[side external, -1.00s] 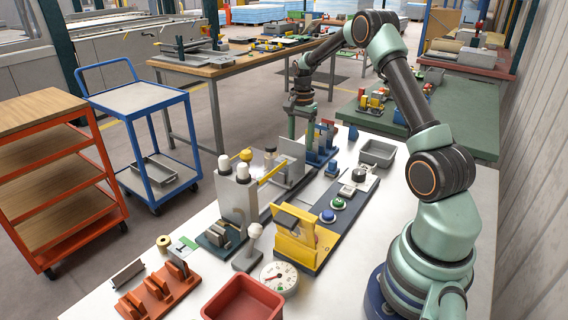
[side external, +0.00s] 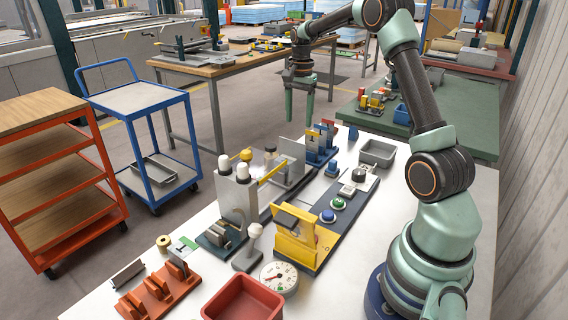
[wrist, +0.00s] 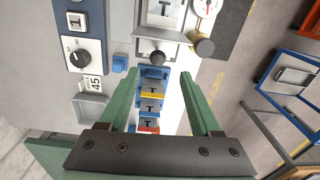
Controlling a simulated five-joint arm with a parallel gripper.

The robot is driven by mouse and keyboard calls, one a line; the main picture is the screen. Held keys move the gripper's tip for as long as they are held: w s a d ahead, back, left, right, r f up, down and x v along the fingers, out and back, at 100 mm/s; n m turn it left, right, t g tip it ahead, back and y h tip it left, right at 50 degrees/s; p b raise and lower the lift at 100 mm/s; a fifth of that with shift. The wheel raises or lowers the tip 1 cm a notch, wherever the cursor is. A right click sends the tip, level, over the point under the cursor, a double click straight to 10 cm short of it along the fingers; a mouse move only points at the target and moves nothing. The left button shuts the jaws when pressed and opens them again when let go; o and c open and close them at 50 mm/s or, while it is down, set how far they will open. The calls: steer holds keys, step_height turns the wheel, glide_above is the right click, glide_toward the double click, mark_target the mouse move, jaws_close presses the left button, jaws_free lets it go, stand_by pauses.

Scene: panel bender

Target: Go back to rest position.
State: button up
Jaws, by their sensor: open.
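My gripper (side external: 299,118) hangs pointing down above the far end of the white worktable (side external: 210,290) in the side view. Its two green fingers are apart with nothing between them. In the wrist view my gripper (wrist: 159,73) is also open, its fingers on either side of a blue rack (side external: 318,157) that lies below. The rack (wrist: 152,91) holds several blocks marked T. The fingers appear clear of the rack and of the table.
A grey tray (side external: 378,152) and a control panel with a knob (side external: 358,174) lie near the rack. A yellow-framed bender (side external: 296,241), a gauge (side external: 279,278) and a red bin (side external: 243,301) stand nearer. A green table (side external: 450,138) stands behind.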

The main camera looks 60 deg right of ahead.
steer(key=s+a+r+n+t, duration=0.1)
steer(key=s+a+r+n, duration=0.1)
steer(key=a+r+n, duration=0.45)
steer(key=s+a+r+n+t, duration=0.2)
steer(key=s+a+r, duration=0.1)
steer(key=a, duration=0.6)
steer(key=s+a+f+n+t, duration=0.1)
steer(key=s+a+n+t, duration=0.1)
steer(key=s+a+n, duration=0.6)
steer(key=s+a, duration=0.1)
steer(key=a, duration=0.2)
steer(key=shift+f+n, duration=0.35)
steer(key=shift+f, duration=0.05)
